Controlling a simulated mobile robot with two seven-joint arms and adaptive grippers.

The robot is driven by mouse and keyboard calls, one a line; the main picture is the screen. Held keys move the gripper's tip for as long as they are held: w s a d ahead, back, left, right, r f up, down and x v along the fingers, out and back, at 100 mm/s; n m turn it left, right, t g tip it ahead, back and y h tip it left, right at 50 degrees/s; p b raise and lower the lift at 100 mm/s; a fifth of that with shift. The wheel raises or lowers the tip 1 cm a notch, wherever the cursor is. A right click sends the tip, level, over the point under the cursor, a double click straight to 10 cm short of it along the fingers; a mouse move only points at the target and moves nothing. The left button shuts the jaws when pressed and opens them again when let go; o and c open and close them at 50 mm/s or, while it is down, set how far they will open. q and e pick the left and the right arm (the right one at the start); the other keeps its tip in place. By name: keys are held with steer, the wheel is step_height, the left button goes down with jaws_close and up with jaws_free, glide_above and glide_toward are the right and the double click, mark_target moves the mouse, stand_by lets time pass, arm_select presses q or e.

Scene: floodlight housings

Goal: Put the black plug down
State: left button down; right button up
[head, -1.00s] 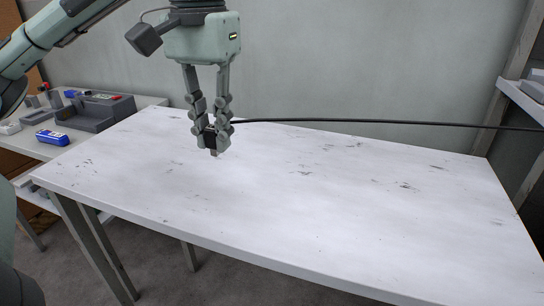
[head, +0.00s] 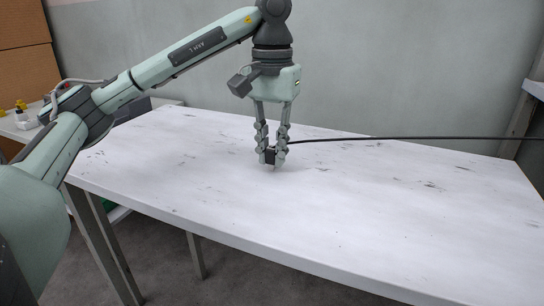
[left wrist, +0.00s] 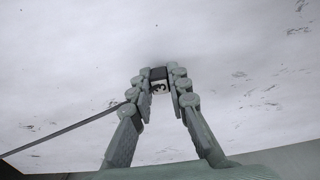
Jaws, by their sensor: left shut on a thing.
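The black plug (head: 270,155) is small and dark, with a black cable (head: 400,138) running from it to the right. My left gripper (head: 271,160) is shut on the plug, pointing down at the white table (head: 330,215). The plug is at or just above the tabletop; I cannot tell whether it touches. The cable (left wrist: 70,132) leaves toward the lower left there. My right gripper is not in view.
The white tabletop around the plug is clear apart from scuff marks. A side bench (head: 20,128) with small parts stands at the far left, partly behind my arm. A shelf (head: 535,90) shows at the right edge. A grey wall (head: 400,70) stands behind the table.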

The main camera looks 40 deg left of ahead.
arm_select(q)
steer(key=shift+f, duration=0.2)
steer(key=c, duration=1.9)
jaws_free()
steer(key=o, duration=0.4)
steer(key=shift+o, duration=0.2)
steer(key=shift+r, duration=0.1)
